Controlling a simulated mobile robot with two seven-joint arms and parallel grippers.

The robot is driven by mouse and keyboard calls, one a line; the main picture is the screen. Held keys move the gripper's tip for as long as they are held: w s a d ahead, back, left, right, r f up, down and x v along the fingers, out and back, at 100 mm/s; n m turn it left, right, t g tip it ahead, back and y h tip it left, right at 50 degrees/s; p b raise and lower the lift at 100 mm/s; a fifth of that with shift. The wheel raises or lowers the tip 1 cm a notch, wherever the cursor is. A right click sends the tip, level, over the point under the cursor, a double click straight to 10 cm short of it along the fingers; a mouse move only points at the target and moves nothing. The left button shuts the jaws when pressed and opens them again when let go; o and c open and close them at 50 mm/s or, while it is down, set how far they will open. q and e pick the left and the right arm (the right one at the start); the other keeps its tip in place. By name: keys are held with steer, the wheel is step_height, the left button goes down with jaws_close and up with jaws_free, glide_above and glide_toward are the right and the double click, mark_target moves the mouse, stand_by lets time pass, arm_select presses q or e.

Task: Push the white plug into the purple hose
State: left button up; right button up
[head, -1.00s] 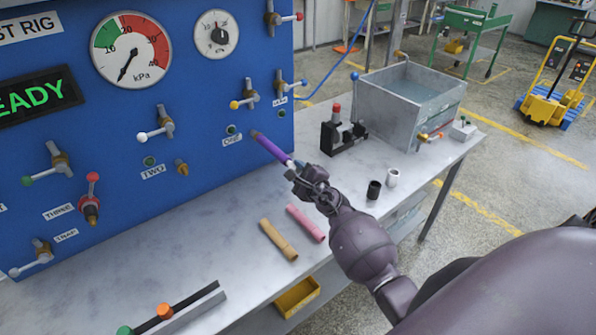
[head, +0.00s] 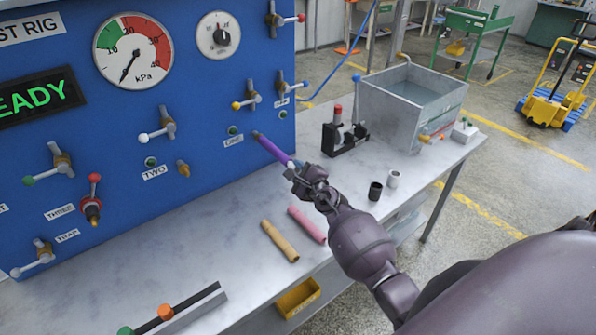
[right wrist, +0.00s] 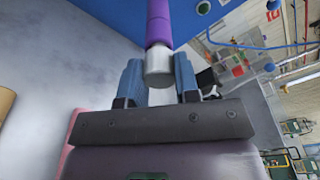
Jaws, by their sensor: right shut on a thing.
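The purple hose (head: 270,148) sticks out from the blue panel near the "ONE" label, sloping down toward my right gripper (head: 293,170). In the right wrist view the hose (right wrist: 159,28) runs straight away from me toward the panel. The white plug (right wrist: 159,68) is a short pale cylinder between the two blue fingers of my right gripper (right wrist: 158,82), which is shut on it. The plug meets the hose's near end, in line with it; how deep it sits inside cannot be told. In the head view the gripper mostly hides the plug. My left gripper is not in view.
A tan tube (head: 280,241) and a pink tube (head: 307,224) lie on the bench. A black cylinder (head: 375,191) and a white one (head: 393,179) stand right of my arm. A black fixture (head: 343,138) and a metal tank (head: 412,103) stand behind.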

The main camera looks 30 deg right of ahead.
steer(key=shift+w+r, duration=0.1)
steer(key=shift+w, duration=0.3)
stand_by(0.7)
steer(key=o, duration=1)
steer(key=shift+w+a, duration=0.1)
steer(key=shift+c, duration=0.2)
steer(key=s, duration=1.1)
steer(key=shift+r, duration=0.3)
steer(key=shift+a, duration=0.1)
